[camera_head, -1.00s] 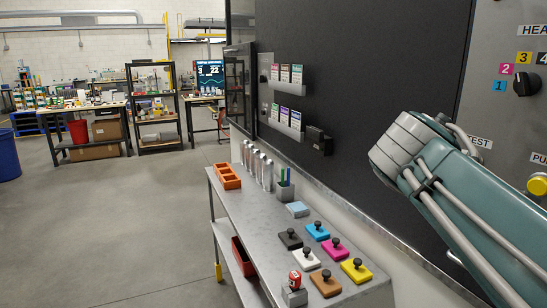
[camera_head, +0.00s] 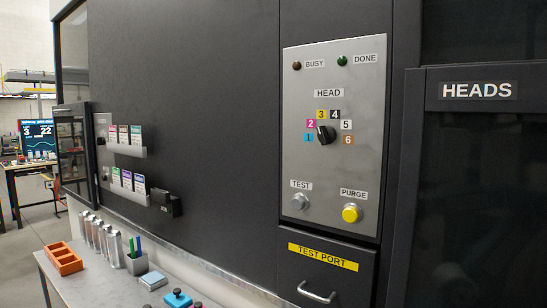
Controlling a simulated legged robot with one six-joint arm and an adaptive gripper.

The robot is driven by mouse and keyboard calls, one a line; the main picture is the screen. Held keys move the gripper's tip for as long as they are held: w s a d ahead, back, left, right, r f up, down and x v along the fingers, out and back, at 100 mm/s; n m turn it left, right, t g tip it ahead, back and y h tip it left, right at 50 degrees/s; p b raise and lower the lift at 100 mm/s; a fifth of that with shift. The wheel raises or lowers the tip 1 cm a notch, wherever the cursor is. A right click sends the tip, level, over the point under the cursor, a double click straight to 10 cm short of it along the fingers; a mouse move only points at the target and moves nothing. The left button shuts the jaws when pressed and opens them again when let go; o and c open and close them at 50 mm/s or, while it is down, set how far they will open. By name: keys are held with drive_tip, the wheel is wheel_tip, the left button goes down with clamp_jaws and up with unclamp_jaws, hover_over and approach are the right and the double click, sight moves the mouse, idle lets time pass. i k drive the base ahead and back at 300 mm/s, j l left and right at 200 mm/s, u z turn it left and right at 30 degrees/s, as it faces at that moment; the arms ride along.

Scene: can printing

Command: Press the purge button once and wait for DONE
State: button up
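The control panel (camera_head: 305,230) is a grey metal plate on the dark machine front, right of the middle. The yellow purge button (camera_head: 351,213) sits at its lower right under the PURGE label (camera_head: 354,193). A grey test button (camera_head: 300,202) is to its left. At the top, the BUSY lamp (camera_head: 297,65) is dark red and the DONE lamp (camera_head: 342,60) is dark green; neither looks brightly lit. The black head knob (camera_head: 326,135) is in the middle, among numbers 1 to 6; its exact setting is hard to tell. My gripper is not in view.
A TEST PORT drawer (camera_head: 325,285) with a metal handle is below the panel. A HEADS door (camera_head: 470,180) stands to the right. At lower left, a metal bench (camera_head: 92,280) holds an orange tray (camera_head: 63,258), cans (camera_head: 105,240) and a pen cup (camera_head: 137,262).

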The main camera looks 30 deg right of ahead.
sight(350, 214)
drive_tip(key=z, duration=1.25)
